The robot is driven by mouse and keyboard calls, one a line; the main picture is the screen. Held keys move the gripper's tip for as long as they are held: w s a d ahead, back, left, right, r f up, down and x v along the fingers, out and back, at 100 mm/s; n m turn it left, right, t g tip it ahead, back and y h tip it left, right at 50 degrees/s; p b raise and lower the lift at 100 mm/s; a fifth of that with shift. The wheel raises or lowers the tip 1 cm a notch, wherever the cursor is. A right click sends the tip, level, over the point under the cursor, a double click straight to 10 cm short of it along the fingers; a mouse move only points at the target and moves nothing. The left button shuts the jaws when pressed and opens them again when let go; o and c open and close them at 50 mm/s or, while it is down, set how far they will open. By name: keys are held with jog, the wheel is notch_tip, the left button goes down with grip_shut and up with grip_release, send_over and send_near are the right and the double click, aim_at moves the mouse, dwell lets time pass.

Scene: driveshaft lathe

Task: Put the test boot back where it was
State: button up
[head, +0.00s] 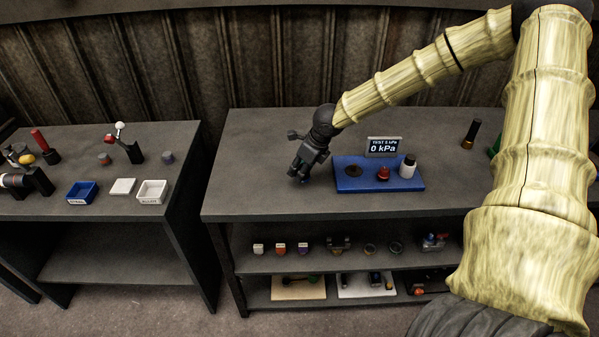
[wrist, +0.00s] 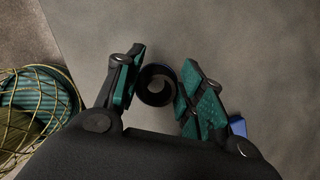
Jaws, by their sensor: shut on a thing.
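My gripper (head: 299,174) is at the left part of the middle table, left of the blue test station (head: 345,184). In the wrist view my gripper (wrist: 158,88) has its green-padded fingers closed on both sides of a dark, hollow round piece, which looks like the test boot (wrist: 157,85). Its open round end faces the camera. In the head view I cannot make the boot out apart from the dark gripper. Whether it touches the tabletop is unclear. The station carries a dark round disc (head: 353,170), a red knob (head: 383,174) and a display (head: 384,147) reading 0 kPa.
A dark, gold-banded cylinder (head: 470,133) stands farther right. The left table holds a blue tray (head: 81,193) and a white tray (head: 151,191). Bare tabletop (head: 260,150) lies left of my gripper.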

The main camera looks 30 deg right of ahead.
jog(key=shift+w+d, duration=0.2)
jog(key=shift+w, duration=0.35)
jog(key=shift+f+p, duration=0.5)
jog(key=shift+f, duration=1.3)
jog(key=shift+f, duration=0.1)
jog(key=o, duration=1.1)
jog(key=shift+s+d+r, duration=0.1)
jog(key=shift+r, duration=0.6)
jog(key=v, duration=1)
jog(key=shift+s+r+b, duration=0.25)
jog(key=shift+r+b, duration=0.05)
jog(key=shift+d, duration=0.1)
